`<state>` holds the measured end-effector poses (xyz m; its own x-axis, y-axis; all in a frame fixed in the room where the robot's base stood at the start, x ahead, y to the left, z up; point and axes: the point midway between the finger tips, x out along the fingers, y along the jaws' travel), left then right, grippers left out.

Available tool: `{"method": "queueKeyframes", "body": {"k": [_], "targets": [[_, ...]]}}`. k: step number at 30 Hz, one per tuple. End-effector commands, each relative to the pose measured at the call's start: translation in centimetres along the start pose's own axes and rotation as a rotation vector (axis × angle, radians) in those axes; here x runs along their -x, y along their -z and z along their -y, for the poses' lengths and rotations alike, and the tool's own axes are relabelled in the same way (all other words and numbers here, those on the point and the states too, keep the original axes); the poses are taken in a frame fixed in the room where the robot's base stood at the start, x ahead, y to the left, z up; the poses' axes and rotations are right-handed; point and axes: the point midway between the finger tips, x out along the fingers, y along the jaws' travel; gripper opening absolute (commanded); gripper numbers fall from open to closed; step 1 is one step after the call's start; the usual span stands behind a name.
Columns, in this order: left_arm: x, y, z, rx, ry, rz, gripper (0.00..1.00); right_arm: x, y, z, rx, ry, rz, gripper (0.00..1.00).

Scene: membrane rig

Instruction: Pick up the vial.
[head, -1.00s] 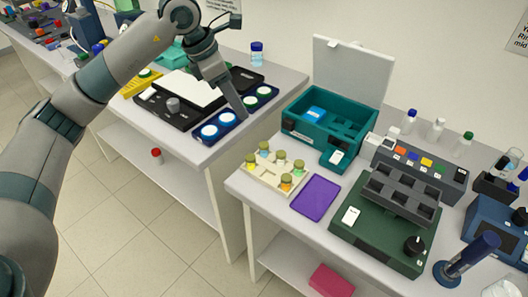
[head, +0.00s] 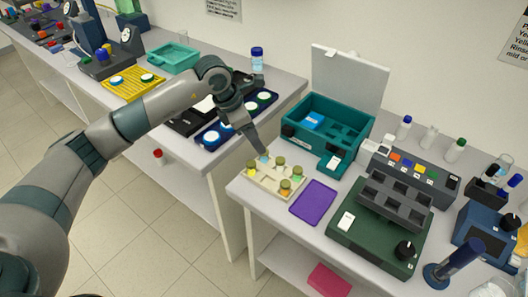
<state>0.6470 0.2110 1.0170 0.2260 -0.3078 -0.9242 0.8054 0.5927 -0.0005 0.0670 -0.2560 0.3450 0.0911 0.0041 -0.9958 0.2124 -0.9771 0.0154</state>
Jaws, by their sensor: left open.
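Several small vials with olive caps stand in a cream rack (head: 268,184) at the front left of the right-hand table. They include a yellow vial (head: 251,170), an orange vial (head: 285,187) and a bluish vial (head: 263,160) at the rack's back. Which of them is the task's vial I cannot tell. My left gripper (head: 262,150) reaches in from the left, pointing down, open and empty, with its tips just above or behind the bluish vial. Whether it touches that vial is not clear. My right gripper is not in view.
A purple mat (head: 314,202) lies right of the rack. A teal open-lidded box (head: 322,128) stands behind. A green device with grey wells (head: 374,238) is to the right. A gap separates this table from the left one, which holds a blue tray (head: 212,139).

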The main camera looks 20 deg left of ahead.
Motion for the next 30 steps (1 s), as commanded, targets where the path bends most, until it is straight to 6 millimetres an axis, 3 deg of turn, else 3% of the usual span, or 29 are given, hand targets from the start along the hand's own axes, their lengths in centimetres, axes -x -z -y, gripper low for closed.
{"method": "queueKeyframes", "body": {"k": [17,30], "targets": [[-1.0,-0.1,0.0,0.0,0.001,0.0,0.45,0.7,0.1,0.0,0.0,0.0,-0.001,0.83],[-5.3,-0.1,-0.2,0.001,0.003,0.0,0.45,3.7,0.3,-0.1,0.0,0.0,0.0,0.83]]}}
